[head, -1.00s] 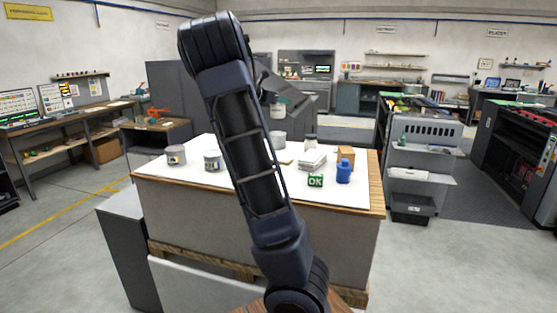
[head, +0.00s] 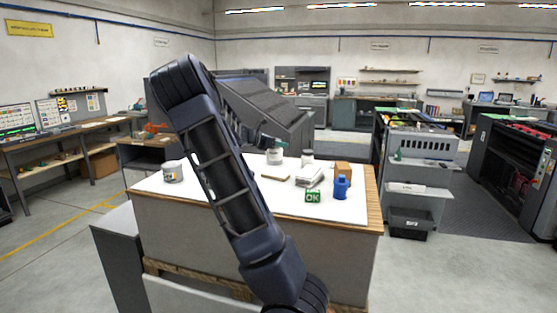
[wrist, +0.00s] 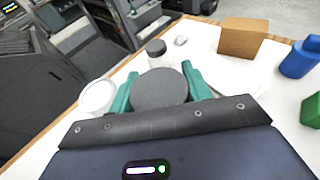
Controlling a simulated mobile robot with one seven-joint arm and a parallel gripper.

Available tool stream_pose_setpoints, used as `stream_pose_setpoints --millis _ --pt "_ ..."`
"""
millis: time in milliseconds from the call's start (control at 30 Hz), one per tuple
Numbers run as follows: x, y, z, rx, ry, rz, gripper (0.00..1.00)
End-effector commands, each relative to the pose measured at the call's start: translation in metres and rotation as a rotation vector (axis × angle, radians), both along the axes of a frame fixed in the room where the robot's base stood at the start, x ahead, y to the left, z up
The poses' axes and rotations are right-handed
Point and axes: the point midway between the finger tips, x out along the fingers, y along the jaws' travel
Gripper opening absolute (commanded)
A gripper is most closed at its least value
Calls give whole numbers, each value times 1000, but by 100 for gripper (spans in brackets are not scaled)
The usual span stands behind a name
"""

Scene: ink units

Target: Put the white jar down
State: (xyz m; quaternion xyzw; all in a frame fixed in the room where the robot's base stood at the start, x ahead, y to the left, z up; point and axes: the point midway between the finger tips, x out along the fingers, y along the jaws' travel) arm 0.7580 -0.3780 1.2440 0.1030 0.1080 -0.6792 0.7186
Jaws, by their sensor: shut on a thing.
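My gripper (wrist: 159,76) has green fingers closed on both sides of the white jar. Its round dark grey lid (wrist: 160,92) fills the space between the fingers in the wrist view. In the head view the white jar (head: 275,157) appears low over the back part of the white-topped table (head: 230,196), just right of my arm. I cannot tell whether its base touches the table. My arm crosses the table in the head view and hides part of it.
A white-lidded can (wrist: 97,97) stands close left of the gripper. A dark-lidded jar (wrist: 156,49) stands beyond it. To the right are a cardboard box (head: 343,168), a blue bottle (head: 342,187), a green OK block (head: 312,196) and papers (head: 309,178). Another can (head: 172,171) stands at left.

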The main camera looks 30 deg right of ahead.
Motion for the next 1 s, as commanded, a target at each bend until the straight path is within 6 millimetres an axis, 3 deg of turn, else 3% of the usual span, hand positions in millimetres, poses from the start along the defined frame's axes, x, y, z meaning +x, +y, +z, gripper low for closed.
stream_pose_setpoints --millis 100,433,700,1000 --pt "0 0 -19 -1 2 -1 22" --pt "0 0 -40 0 0 -1 22" --pt "0 0 -69 -1 1 -2 22" --pt "0 0 -71 0 -1 -1 22"
